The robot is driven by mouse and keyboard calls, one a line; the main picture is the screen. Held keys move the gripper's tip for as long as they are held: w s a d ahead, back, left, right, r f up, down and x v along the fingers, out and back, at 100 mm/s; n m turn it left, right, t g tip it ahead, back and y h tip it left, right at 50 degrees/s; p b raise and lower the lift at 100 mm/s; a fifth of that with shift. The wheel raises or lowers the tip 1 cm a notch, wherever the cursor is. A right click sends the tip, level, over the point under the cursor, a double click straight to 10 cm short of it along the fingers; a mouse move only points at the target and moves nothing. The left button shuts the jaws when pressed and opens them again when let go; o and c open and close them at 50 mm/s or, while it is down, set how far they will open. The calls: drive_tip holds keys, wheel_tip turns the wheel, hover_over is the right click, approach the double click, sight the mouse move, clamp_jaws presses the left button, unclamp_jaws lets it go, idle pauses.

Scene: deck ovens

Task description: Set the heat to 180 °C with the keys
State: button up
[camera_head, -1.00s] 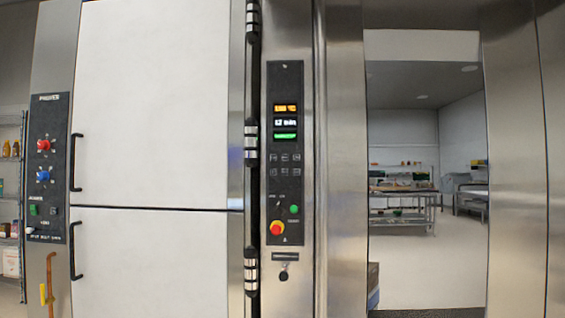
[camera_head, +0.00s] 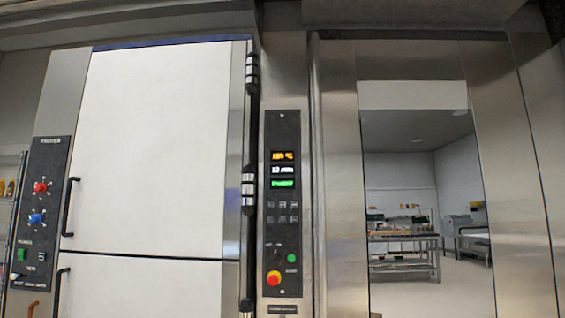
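The control panel (camera_head: 282,240) is a tall dark strip on the steel post between the white doors and the open passage. Near its top is an orange heat display (camera_head: 283,156); its figures are too blurred to read surely. Below it are a white display (camera_head: 283,170) and a green display (camera_head: 283,183). A small block of dark keys (camera_head: 282,211) sits under the displays; their markings are too small to read. Lower down are a green button (camera_head: 292,258) and a red knob or button on yellow (camera_head: 274,279). My gripper is not in view.
At the left, a second dark panel marked as a proofer (camera_head: 40,215) has red and blue knobs. White doors (camera_head: 155,150) with black handles stand beside it. Through the opening at right are metal tables (camera_head: 400,245) and clear floor.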

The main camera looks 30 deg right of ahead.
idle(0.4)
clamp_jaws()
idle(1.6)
